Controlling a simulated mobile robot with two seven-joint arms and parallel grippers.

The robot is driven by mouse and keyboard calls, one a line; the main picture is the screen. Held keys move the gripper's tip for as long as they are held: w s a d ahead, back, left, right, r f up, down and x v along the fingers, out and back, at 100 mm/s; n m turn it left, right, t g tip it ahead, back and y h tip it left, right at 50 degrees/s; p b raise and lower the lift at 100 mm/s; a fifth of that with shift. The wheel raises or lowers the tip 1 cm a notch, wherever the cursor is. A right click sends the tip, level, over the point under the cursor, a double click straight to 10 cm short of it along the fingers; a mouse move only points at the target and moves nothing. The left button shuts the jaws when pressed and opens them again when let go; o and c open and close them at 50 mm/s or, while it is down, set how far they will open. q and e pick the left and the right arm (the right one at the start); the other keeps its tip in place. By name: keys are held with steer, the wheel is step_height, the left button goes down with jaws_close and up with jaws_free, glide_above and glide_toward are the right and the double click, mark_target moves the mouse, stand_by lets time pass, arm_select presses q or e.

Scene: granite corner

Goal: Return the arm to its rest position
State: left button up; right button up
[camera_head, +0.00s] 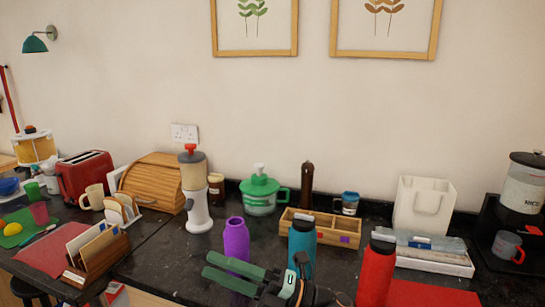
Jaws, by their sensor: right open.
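My right gripper (207,265) reaches in from the bottom middle, above the front of the dark counter. Its two green fingers point left and are apart, with nothing seen held between them. A purple bottle (236,238) stands upright just behind the fingers, which hide part of its body. I cannot tell whether they touch it. The dark wrist and arm (300,292) cover the lower part of a teal bottle (302,240). My left gripper does not show.
A red bottle (376,275) stands right of my arm. Behind are a wooden box (335,234), a green-lidded jar (259,197) and a white grinder (197,215). A wooden file rack (104,262) stands left. Bare dark counter (165,262) lies between the rack and the purple bottle.

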steer(key=d+f+m+t+h, duration=0.75)
steer(key=f+m, duration=0.35)
steer(key=m, duration=0.2)
steer(key=d+f+m+t+h, duration=0.6)
steer(key=d+f+m, duration=0.2)
steer(key=f+m, duration=0.4)
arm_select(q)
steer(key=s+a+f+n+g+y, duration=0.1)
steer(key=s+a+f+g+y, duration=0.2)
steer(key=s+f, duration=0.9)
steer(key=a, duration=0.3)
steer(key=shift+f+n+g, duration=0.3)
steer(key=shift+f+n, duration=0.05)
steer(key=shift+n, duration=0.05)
arm_select(e)
steer(key=s+d+f+m+g+h, duration=0.3)
steer(key=s+d+f+m, duration=0.1)
steer(key=s+f, duration=0.4)
steer(key=s+d+f+m+g+h, duration=0.3)
steer(key=s+f, duration=0.5)
steer(key=s, duration=0.3)
steer(key=d+m+g, duration=0.1)
steer(key=d+m, duration=0.1)
steer(key=d, duration=0.1)
steer(key=shift+s+f, duration=0.3)
steer(key=shift+f, duration=0.05)
